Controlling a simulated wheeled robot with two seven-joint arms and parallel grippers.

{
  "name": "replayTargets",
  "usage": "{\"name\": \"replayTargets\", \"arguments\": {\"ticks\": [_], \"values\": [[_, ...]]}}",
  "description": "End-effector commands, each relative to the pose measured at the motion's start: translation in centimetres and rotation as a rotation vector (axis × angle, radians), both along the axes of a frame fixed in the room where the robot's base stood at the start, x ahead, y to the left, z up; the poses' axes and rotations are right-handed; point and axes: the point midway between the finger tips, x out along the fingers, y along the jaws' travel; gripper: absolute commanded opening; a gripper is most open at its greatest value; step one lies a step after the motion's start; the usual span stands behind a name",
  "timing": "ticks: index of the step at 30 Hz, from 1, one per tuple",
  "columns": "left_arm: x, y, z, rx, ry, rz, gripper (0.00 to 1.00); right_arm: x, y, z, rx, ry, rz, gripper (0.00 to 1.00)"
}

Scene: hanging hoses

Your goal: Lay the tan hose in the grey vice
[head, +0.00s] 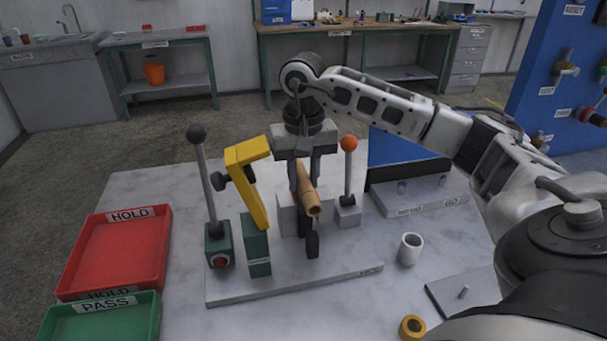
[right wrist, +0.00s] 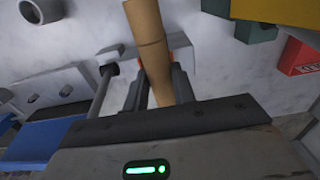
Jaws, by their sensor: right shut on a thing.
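The tan hose (head: 312,206) is a short tube held over the grey base plate, with its open end facing me. It also shows between the fingers in the right wrist view (right wrist: 148,40). My right gripper (head: 304,178) is shut on it from above. The grey vice (head: 288,216) stands on the plate directly under and behind the hose, partly hidden by the gripper and hose. A dark upright piece (head: 312,242) stands just below the hose's near end. I cannot tell whether the hose touches the vice. My left gripper is not in view.
A lever with an orange knob (head: 349,144) stands close right of the gripper. A yellow arm on a green block (head: 257,245) and a black-knobbed lever (head: 197,134) stand left.

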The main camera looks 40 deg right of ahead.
Motion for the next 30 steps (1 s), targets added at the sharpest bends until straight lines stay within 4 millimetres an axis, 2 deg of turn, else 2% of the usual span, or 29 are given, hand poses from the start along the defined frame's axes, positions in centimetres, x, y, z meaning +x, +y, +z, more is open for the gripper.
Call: {"name": "replayTargets", "arguments": {"ticks": [30], "values": [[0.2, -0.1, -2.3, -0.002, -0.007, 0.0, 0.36, 0.0, 0.0, -2.9, 0.0, 0.0, 0.0, 0.03]]}}
